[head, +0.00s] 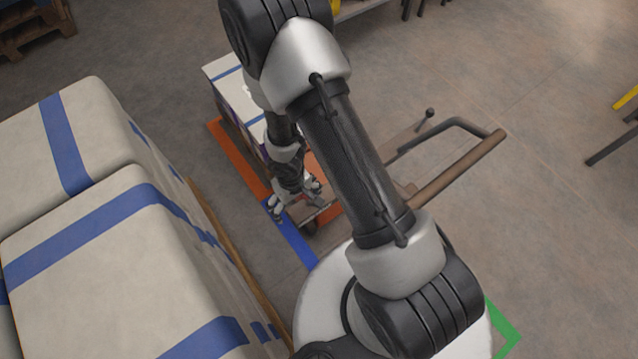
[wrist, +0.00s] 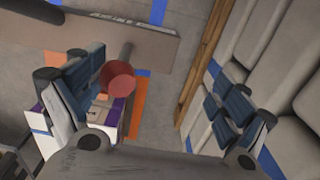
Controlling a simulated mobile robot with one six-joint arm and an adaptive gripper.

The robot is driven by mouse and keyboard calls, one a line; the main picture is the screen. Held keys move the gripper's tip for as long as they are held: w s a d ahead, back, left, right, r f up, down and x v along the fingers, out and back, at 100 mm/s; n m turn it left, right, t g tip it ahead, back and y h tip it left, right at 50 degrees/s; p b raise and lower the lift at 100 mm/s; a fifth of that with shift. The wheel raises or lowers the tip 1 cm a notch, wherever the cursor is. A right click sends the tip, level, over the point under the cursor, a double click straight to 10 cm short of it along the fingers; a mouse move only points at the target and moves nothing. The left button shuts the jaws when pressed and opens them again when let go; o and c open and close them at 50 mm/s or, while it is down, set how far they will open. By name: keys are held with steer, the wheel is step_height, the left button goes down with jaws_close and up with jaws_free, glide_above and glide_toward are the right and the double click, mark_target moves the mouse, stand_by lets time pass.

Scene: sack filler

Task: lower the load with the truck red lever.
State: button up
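The truck's red lever shows in the wrist view as a round red knob (wrist: 117,78) on a short grey-brown stem. It lies just right of my left-hand finger, inside the span between the fingers; I cannot tell whether they touch. My gripper (wrist: 158,88) is open, its two dark fingers wide apart. In the head view my gripper (head: 297,196) is low beside the truck, and the red knob cannot be made out there. The truck's tow handle (head: 460,165) has a brown grip and reaches right behind my arm. The load (head: 228,90) is white with blue bands, partly hidden by my arm.
A tall stack of white sacks (head: 100,260) with blue bands stands close on the left on a wooden pallet. A beige plate (wrist: 70,32) of the truck crosses the wrist view's top. Orange and blue floor markings surround the truck. Open floor lies right.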

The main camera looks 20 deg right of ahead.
steer(key=shift+w+d+p, duration=0.3)
steer(key=shift+d, duration=0.65)
steer(key=shift+w+d+p, duration=0.25)
steer(key=shift+w+d, duration=0.05)
steer(key=shift+d, duration=0.65)
step_height(320, 180, up, 8)
steer(key=p, duration=0.8)
steer(key=w+d+r+m+t+h, duration=0.1)
steer(key=d+r, duration=0.2)
steer(key=r, duration=1)
steer(key=w+d+r+m+t+h, duration=0.1)
steer(key=w+d+r+t, duration=0.15)
steer(key=r, duration=1.15)
steer(key=s+a+r+m+t+y, duration=0.1)
steer(key=s+r+y, duration=0.1)
steer(key=s+r, duration=1.3)
steer(key=shift+s+a+r+m, duration=0.15)
steer(key=shift+s+r+m, duration=0.2)
steer(key=shift+s, duration=0.9)
